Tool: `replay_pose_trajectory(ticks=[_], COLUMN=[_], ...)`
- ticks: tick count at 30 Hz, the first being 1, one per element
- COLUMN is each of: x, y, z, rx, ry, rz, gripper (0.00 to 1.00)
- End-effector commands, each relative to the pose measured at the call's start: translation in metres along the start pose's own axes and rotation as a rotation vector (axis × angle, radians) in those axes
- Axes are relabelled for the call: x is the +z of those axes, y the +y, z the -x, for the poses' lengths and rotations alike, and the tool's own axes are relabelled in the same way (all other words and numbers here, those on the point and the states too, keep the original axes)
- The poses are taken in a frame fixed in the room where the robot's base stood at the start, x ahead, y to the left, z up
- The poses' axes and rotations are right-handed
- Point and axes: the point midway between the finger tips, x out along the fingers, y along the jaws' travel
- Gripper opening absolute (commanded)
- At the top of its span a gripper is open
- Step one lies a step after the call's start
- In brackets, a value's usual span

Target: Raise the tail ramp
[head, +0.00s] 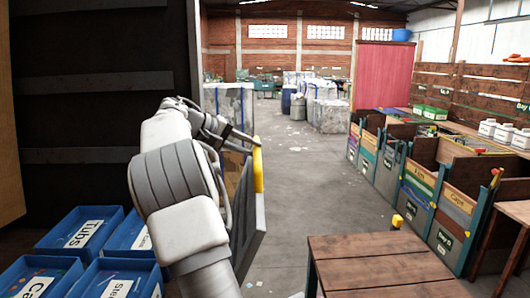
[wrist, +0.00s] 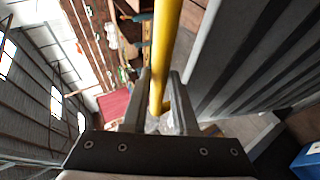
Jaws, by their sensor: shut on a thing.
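The tail ramp (head: 252,228) shows in the head view as a grey panel seen nearly edge-on, standing steeply just right of my arm. A yellow bar (head: 258,170) runs along its upper end. My gripper (head: 254,143) is at the top of this bar. In the wrist view my gripper (wrist: 160,100) has its two fingers on either side of the yellow bar (wrist: 164,45) and is shut on it. My arm hides much of the ramp and its lower edge in the head view.
Blue trays with labels (head: 85,232) sit at the lower left, beside a dark wall (head: 95,95). A wooden table (head: 385,262) stands at the lower right. Labelled bays (head: 420,185) line the right side. Wrapped bales (head: 232,103) stand farther back. The grey floor between is open.

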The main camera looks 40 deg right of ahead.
Motion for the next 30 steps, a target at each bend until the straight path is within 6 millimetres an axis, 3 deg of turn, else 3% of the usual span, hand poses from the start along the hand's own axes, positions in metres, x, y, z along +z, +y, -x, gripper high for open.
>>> replay_pose_trajectory(ticks=[3,15,30], x=[-0.008,-0.028,-0.041], y=[-0.007,-0.03,-0.048], z=[0.021,0.074,0.108], rx=[0.04,0.146,0.217], ry=[0.005,0.005,0.0], rz=[0.018,0.061,0.089], gripper=[0.0,0.0,0.0])
